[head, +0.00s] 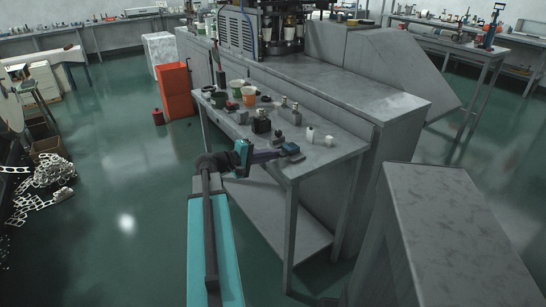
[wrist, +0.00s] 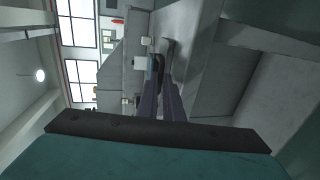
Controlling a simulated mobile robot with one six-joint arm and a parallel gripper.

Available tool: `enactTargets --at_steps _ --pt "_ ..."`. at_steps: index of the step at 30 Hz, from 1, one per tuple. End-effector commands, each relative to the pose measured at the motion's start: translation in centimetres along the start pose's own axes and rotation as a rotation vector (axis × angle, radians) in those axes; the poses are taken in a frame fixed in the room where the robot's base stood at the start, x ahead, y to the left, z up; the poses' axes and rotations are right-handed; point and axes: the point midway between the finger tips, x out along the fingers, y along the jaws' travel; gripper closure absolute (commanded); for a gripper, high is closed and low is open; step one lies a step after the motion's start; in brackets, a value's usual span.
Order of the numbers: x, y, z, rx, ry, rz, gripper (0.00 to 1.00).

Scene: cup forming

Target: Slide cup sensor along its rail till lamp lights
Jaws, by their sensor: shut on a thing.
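The small blue-and-dark cup sensor (head: 289,149) is at the near edge of the grey work table. My gripper (head: 280,153) reaches in from the left and is shut on it. In the wrist view my gripper's dark fingers (wrist: 163,88) close on the sensor, of which a blue sliver (wrist: 152,74) shows. The rail is too small to tell apart from the dark base below the sensor. I cannot pick out the lamp or whether it is lit.
The grey table (head: 345,150) also bears several cups, including an orange-brown one (head: 248,96), dark bottle-like parts (head: 261,122) and two small white blocks (head: 310,133). A large grey machine bench stands behind it. Open floor lies to the left.

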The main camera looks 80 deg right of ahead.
Motion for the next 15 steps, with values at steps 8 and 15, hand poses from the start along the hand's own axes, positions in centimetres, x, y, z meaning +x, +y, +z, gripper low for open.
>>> enactTargets --at_steps 8,15 --pt "-0.01 -0.07 -1.33 0.0 0.0 -0.002 1.0" --pt "-0.02 -0.06 -1.28 0.0 0.0 -0.002 0.9"
